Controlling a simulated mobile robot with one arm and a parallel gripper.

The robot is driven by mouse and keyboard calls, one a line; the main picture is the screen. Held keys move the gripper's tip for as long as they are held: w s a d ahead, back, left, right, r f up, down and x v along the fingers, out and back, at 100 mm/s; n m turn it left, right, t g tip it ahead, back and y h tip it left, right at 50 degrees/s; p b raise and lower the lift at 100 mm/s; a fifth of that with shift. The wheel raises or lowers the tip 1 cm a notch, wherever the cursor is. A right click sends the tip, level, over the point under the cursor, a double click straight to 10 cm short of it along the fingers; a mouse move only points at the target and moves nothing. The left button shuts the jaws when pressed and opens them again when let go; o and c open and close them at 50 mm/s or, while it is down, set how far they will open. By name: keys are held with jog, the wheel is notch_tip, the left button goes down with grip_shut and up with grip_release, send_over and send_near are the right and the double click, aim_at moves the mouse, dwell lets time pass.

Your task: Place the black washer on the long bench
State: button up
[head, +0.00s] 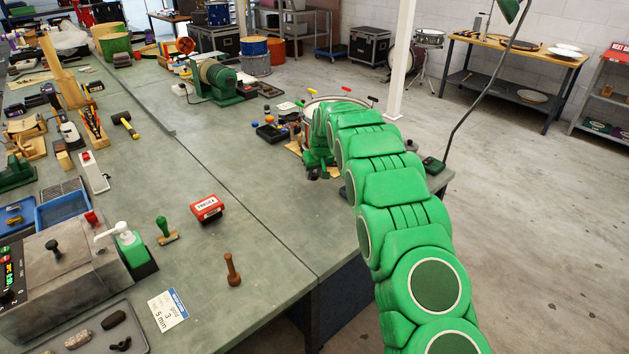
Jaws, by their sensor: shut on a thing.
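The long bench (252,213) has a grey-green top and runs from the front left to the far back of the head view. My green arm reaches from the lower right to the bench's right side. My gripper (318,174) points down there, close above the top, in front of a drum. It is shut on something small. The fingertips are tiny and dark in this view, and my arm covers part of them. I cannot make out the black washer clearly, nor tell whether it touches the bench.
A drum (335,112) with coloured-handled tools stands behind my gripper. A dark tray of small parts (272,133) lies to its left. A red stamp pad (206,208), a green-handled stamp (165,231) and a brown peg (232,269) stand nearer. The bench top between them is clear.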

aim_at(315, 176)
jog(key=shift+w+f, duration=0.15)
jog(key=shift+f, duration=1.65)
jog(key=o, duration=1.1)
jog(key=shift+f, duration=0.1)
jog(key=shift+r, duration=0.2)
jog(key=v, duration=1.2)
jog(key=shift+w, duration=0.1)
